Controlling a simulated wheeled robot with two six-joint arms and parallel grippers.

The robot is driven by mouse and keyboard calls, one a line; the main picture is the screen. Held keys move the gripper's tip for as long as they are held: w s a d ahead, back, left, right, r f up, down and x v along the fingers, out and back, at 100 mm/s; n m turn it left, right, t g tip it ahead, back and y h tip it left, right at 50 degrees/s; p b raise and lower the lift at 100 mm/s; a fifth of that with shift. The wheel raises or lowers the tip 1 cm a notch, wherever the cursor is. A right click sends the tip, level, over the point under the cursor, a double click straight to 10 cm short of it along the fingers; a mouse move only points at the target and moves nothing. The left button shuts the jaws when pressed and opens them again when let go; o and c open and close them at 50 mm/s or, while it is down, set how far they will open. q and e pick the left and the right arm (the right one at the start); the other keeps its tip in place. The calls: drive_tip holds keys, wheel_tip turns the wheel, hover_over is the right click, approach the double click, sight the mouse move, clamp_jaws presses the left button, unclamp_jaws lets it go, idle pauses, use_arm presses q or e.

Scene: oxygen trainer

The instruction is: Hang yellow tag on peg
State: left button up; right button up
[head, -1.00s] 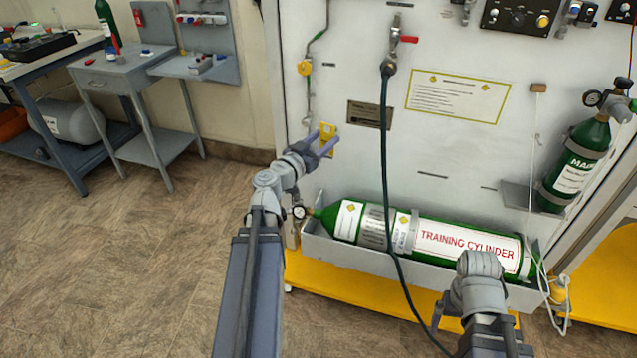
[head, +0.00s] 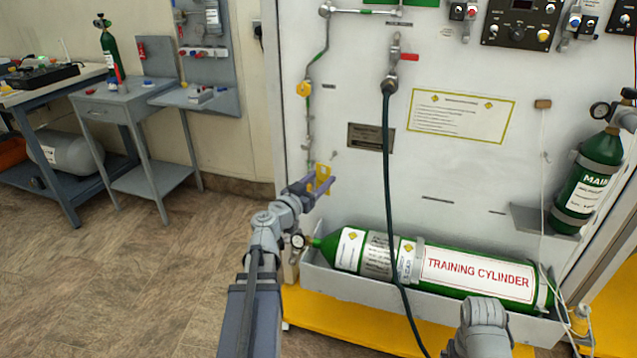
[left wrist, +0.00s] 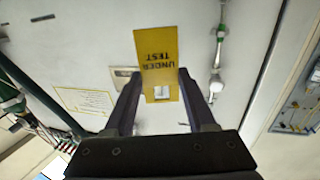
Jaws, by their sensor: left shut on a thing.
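The yellow tag (head: 323,177) is between the fingers of my left gripper (head: 319,190), which is shut on it in front of the white panel. In the left wrist view the tag (left wrist: 156,50) reads UNDER TEST upside down and extends beyond the fingertips (left wrist: 158,82). A small pale square shows near its gripper-side edge. A small stub that looks like the peg (head: 334,154) shows on the panel just above and right of the tag; I cannot tell it surely. The tag looks apart from it. My right arm shows at the lower right, with its gripper out of sight.
A green training cylinder (head: 470,277) lies in a grey trough (head: 345,283) below. A dark hose (head: 387,190) hangs right of the left gripper. A pipe with a yellow fitting (head: 303,88) runs up the panel at left. A metal plaque (head: 369,138) is nearby.

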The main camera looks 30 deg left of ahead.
use_arm(q)
drive_tip(key=shift+w+a+f+b, duration=0.25)
drive_tip(key=shift+w+a+f, duration=0.1)
drive_tip(key=shift+w, duration=1.05)
drive_tip(key=shift+w+a+f+b, duration=0.2)
drive_tip(key=shift+w+a+b, duration=0.1)
drive_tip(key=shift+w, duration=1.05)
drive_tip(key=shift+w+a+f+b, duration=0.2)
drive_tip(key=shift+w+a+f, duration=0.15)
drive_tip(key=shift+w, duration=1.05)
drive_tip(key=shift+r, duration=0.1)
drive_tip(key=o, duration=1.4)
drive_tip(key=shift+s, duration=0.1)
drive_tip(key=s, duration=0.7)
drive_tip(key=shift+s, duration=0.3)
drive_tip(key=shift+a, duration=0.1)
